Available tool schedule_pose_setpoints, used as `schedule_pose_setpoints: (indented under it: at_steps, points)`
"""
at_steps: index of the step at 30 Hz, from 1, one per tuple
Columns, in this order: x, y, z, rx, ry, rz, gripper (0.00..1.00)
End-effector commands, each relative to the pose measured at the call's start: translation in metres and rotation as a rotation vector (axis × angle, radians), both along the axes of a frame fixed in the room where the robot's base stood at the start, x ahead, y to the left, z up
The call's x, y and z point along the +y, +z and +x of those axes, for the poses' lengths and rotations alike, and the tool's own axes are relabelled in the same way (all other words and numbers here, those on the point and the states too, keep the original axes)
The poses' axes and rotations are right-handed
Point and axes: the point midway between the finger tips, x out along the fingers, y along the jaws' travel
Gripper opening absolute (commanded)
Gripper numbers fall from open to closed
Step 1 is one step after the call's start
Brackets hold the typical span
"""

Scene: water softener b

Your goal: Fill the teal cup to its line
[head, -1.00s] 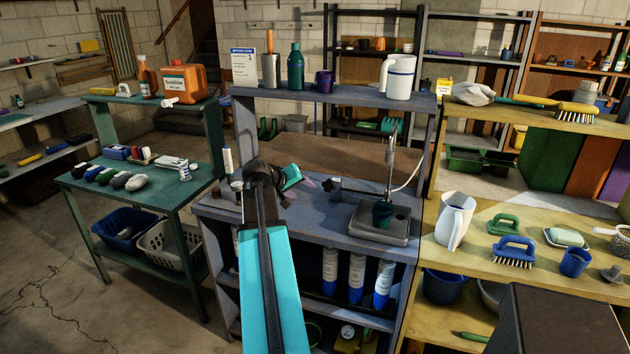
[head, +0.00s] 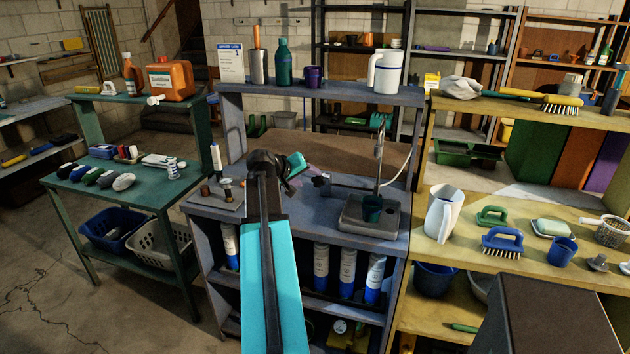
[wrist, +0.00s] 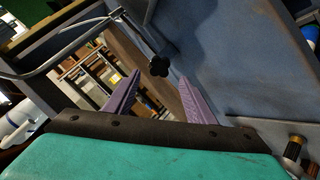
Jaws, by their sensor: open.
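The teal cup (head: 372,209) stands upright in a grey metal basin (head: 350,222) on the blue-grey bench, under a tap with a thin upright pipe and a teal head (head: 379,120). Its line and its contents are too small to make out. A dark knob (head: 321,186) on a pipe is left of the basin. My gripper (head: 310,171) is open and empty, close to the knob. In the wrist view the dark lobed knob (wrist: 159,66) lies ahead, between the two purple fingers (wrist: 160,88), apart from both.
A small fitting plate (head: 222,195) with a white-topped post stands left of my arm. A shelf above holds a white jug (head: 386,71), a purple cup (head: 313,76) and bottles. A yellow bench at right carries a white pitcher (head: 443,213), brushes and a blue cup (head: 562,251).

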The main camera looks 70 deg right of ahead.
Motion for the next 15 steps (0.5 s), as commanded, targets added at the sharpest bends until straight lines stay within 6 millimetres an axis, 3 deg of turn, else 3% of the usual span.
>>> schedule_pose_setpoints:
  at_steps: [15]
  points:
    - [-0.042,-0.030,-0.008,0.001,-0.001,0.002,0.50]
